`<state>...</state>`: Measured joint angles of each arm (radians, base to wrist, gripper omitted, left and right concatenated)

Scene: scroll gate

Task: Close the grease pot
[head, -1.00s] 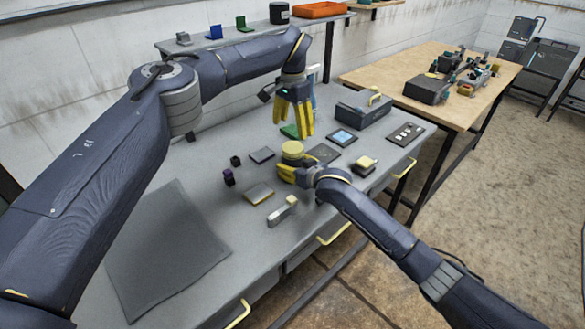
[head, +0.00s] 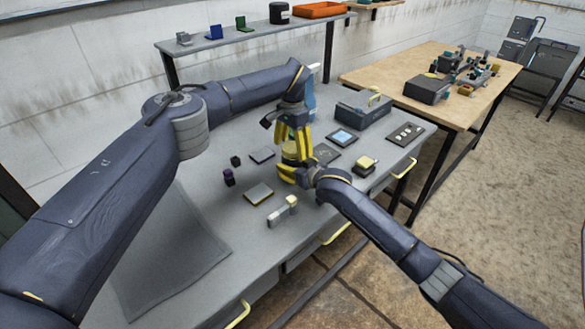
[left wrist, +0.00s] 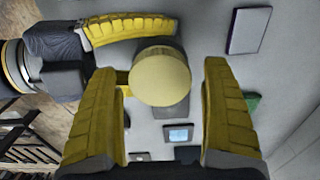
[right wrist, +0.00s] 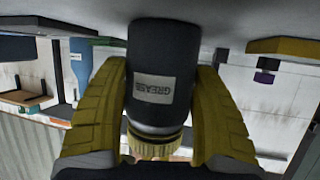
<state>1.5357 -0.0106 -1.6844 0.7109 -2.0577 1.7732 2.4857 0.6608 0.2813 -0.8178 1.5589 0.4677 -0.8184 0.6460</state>
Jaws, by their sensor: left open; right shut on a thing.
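The grease pot (right wrist: 165,75) is a dark cylinder with a GREASE label, upside down in the right wrist view. My right gripper (right wrist: 160,100) is shut on its body. Its pale yellow lid (left wrist: 160,77) is on top of the pot and shows from above in the left wrist view. My left gripper (left wrist: 165,90) is open, pointing down, with its fingers to either side of the lid and apart from it. In the head view the left gripper (head: 293,150) is right over the pot and hides most of the lid (head: 289,153). Whether the lid sits tight cannot be told.
A grey toolbox (head: 362,109), a blue-screened device (head: 342,137) and a switch panel (head: 405,133) lie to the right. A yellow-topped block (head: 365,165) is near the right gripper. Small dark cubes (head: 229,177) and flat plates (head: 259,194) lie left. The front left mat is clear.

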